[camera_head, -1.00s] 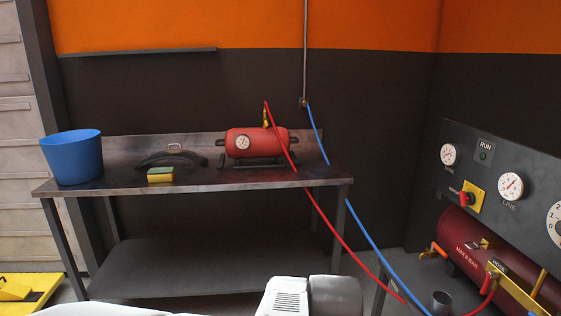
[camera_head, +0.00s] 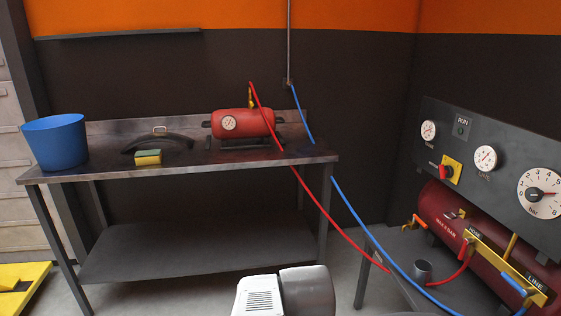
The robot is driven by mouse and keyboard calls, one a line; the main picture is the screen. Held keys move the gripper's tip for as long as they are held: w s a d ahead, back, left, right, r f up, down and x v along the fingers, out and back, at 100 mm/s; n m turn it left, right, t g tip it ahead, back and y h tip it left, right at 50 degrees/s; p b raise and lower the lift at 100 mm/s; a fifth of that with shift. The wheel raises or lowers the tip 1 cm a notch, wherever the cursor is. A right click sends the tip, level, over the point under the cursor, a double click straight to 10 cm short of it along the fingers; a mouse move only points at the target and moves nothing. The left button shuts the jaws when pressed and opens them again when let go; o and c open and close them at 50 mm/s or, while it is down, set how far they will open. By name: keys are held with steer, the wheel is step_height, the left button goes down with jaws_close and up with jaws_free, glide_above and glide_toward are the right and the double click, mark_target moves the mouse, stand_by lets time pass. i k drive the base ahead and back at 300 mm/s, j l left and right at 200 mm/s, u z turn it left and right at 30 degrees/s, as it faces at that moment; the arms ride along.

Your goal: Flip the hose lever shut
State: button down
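A yellow manifold (camera_head: 490,250) runs along the front of a dark red tank (camera_head: 440,210) marked "MAX 8 BAR", at the right. Its near plate reads "LINE" and its farther plate reads "HOSE". A small red lever (camera_head: 463,247) stands beside the HOSE plate, slanting steeply, with a red hose below it. A blue lever (camera_head: 514,284) lies by the LINE plate. Whether the red lever is open or shut is too small to tell. My gripper is out of view; only a white and grey part of my arm shows at the bottom middle.
A dark gauge panel (camera_head: 490,130) stands above the tank. A steel bench (camera_head: 100,170) holds a blue bucket (camera_head: 55,142), a sponge (camera_head: 148,157) and a small red tank (camera_head: 243,123). Red and blue hoses (camera_head: 345,205) hang between bench and manifold. A grey cup (camera_head: 422,272) stands before the tank.

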mark_target(466, 241)
steer(key=z, duration=1.45)
steer(key=i+j+z, duration=0.25)
steer(key=i+j, duration=0.6)
steer(key=k+j+u, duration=0.05)
